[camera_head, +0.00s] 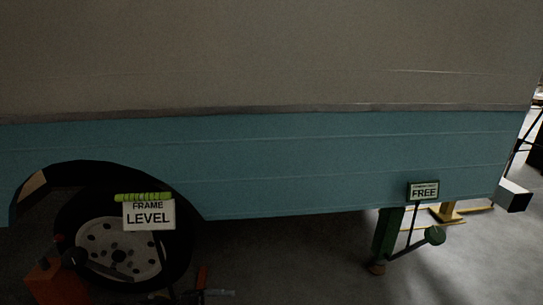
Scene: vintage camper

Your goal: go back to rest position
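Neither of my grippers shows in the head view. The vintage camper (300,165) fills most of the picture, with a grey-beige upper side and a blue lower band. Its black tyre with a pale wheel (112,247) is at the lower left. A white sign reading "FRAME LEVEL" (148,215), with a yellow-green strip along its top, stands in front of the wheel's right part. A small sign reading "FREE" (423,192) is at the lower right, above a green support leg (386,235).
Orange equipment (55,284) with dark parts stands before the wheel at the bottom left; its kind is unclear. A yellowish stand (447,212) is beyond the green leg.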

